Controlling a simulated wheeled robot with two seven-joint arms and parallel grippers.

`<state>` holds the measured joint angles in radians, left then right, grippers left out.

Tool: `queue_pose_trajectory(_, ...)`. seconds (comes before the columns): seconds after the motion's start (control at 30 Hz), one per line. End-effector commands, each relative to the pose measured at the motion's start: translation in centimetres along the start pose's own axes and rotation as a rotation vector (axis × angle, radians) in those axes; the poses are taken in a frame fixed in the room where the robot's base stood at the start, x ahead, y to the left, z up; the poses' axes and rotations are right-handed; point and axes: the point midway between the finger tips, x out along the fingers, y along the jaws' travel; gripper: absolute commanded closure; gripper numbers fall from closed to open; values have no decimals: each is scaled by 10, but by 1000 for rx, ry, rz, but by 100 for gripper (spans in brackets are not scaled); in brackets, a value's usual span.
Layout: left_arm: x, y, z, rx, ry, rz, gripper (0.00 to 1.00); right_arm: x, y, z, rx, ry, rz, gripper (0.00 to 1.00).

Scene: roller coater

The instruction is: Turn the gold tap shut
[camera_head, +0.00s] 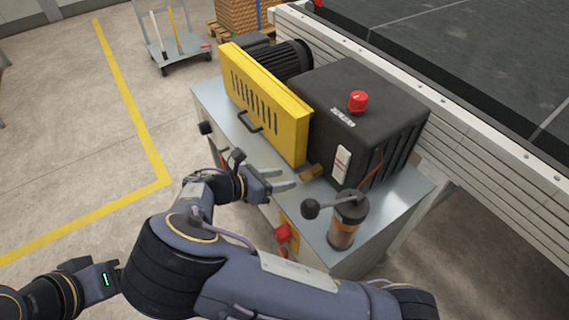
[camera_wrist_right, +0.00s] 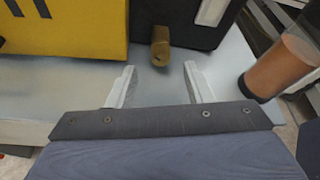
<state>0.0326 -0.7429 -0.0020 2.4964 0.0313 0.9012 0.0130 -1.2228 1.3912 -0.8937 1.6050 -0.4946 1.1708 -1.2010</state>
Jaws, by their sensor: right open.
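The gold tap (camera_head: 312,172) is a small brass-coloured piece on the grey machine top, at the foot of the black housing near the yellow guard's end. In the right wrist view the tap (camera_wrist_right: 161,47) sits upright just beyond the fingertips, roughly centred between them. My right gripper (camera_head: 290,178) is open and empty, its two fingers pointing at the tap, apparently without touching it. Its fingers also show in the right wrist view (camera_wrist_right: 160,68), spread on either side of a clear gap. My left gripper's fingers are not in view.
A yellow slotted guard (camera_head: 268,105) and the black housing (camera_head: 365,110) with a red knob (camera_head: 358,101) stand behind the tap. An amber cylinder with a lever (camera_head: 343,230) stands to the right. A red knob (camera_head: 283,233) is on the cabinet's front.

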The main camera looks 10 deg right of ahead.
Motion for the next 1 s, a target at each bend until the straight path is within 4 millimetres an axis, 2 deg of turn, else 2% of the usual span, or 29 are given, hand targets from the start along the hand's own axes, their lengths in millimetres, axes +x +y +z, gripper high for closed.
queue_pose_trajectory(0.17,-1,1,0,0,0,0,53,10,-3,-1,-29,9,-26,53)
queue_pose_trajectory(0.6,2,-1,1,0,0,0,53,72,-4,-2,-27,9,-25,53)
queue_pose_trajectory(0.73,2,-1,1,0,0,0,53,79,-4,-2,-27,8,-22,53)
queue_pose_trajectory(1.0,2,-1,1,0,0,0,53,80,-4,-1,-27,9,-21,55)
